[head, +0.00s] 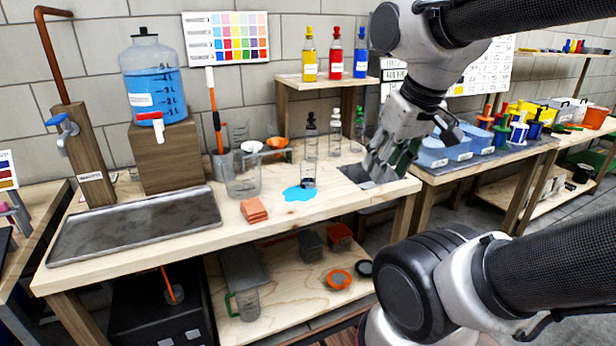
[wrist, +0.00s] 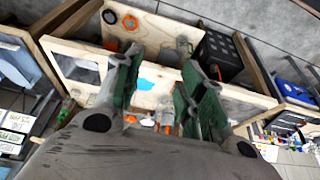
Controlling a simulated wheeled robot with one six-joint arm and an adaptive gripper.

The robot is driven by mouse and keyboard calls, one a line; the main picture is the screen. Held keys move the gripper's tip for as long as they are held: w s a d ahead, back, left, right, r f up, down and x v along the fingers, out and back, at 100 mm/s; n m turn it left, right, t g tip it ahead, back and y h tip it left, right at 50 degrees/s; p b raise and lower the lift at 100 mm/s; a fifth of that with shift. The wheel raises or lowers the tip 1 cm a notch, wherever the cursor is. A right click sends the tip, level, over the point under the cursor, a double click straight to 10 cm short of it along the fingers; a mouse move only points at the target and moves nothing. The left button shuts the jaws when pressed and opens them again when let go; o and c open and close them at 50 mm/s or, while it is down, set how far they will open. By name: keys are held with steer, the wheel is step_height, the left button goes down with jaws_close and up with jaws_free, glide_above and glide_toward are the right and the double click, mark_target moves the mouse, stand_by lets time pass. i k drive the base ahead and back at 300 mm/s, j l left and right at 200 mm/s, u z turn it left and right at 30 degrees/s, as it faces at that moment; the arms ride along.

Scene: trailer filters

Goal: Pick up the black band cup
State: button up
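A small clear cup (head: 308,172) with a dark band stands on the wooden workbench, at the right edge of a blue puddle (head: 298,193); it looks like the black band cup, though it is small here. My gripper (head: 380,170) is right of it, above the right end of the bench by a square recess. In the wrist view my gripper (wrist: 157,72) shows two green-padded fingers spread apart with nothing between them. The blue puddle (wrist: 149,84) shows beyond the gap. I cannot make out the cup clearly in the wrist view.
A clear pitcher (head: 243,176), an orange sponge stack (head: 254,210) and a metal tray (head: 137,225) are on the bench. Clear bottles (head: 335,135) stand behind the cup, below a raised shelf (head: 325,82). Blue bins (head: 435,152) sit at right. The bench front near the puddle is clear.

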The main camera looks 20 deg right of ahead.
mark_target(308, 175)
steer(key=i, duration=1.05)
steer(key=l+z, duration=0.05)
